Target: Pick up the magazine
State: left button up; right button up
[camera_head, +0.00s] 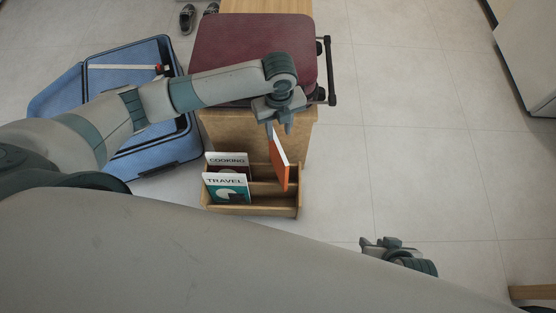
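An orange magazine (280,161) with a white edge hangs at a slant below my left gripper (278,124), over the right end of a small wooden rack (255,210). The gripper's fingers appear closed on its top edge, though the contact is small in view. The magazine is turned nearly edge-on, and its lower end overlaps the rack's right side. A "COOKING" magazine (228,160) and a teal "TRAVEL" magazine (227,190) stand in the rack's left part. My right gripper (372,243) is low at the right, away from the rack; its finger opening is unclear.
A wooden bench (225,125) stands behind the rack with a closed maroon suitcase (235,45) on it. An open blue suitcase (150,160) lies at the left, partly behind my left arm.

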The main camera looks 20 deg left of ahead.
aim_at(278, 144)
pick_arm(q)
notch_tip(278, 144, down, 5)
jog(key=shift+r+b, duration=0.2)
jog(key=shift+b, duration=0.1)
jog(key=shift+f, duration=0.7)
pick_arm(e)
jog(key=shift+w+a+r+t+y, duration=0.1)
jog(key=shift+a+t+y, duration=0.1)
jog(key=shift+a, duration=0.25)
jog(key=shift+w+a+t+y, duration=0.1)
jog(key=shift+a+t, duration=0.1)
jog(key=shift+a, duration=0.25)
jog(key=shift+w+d, duration=0.1)
pick_arm(q)
jog(key=shift+s+f, duration=0.1)
jog(key=shift+f, duration=0.2)
notch_tip(278, 144, down, 4)
jog(key=shift+s+a+r+b, duration=0.1)
jog(key=shift+s+b, duration=0.05)
jog(key=shift+b, duration=0.4)
jog(key=shift+f, duration=0.4)
pick_arm(e)
jog(key=shift+w+a+t, duration=0.4)
jog(key=shift+w+a, duration=0.1)
jog(key=shift+w, duration=0.05)
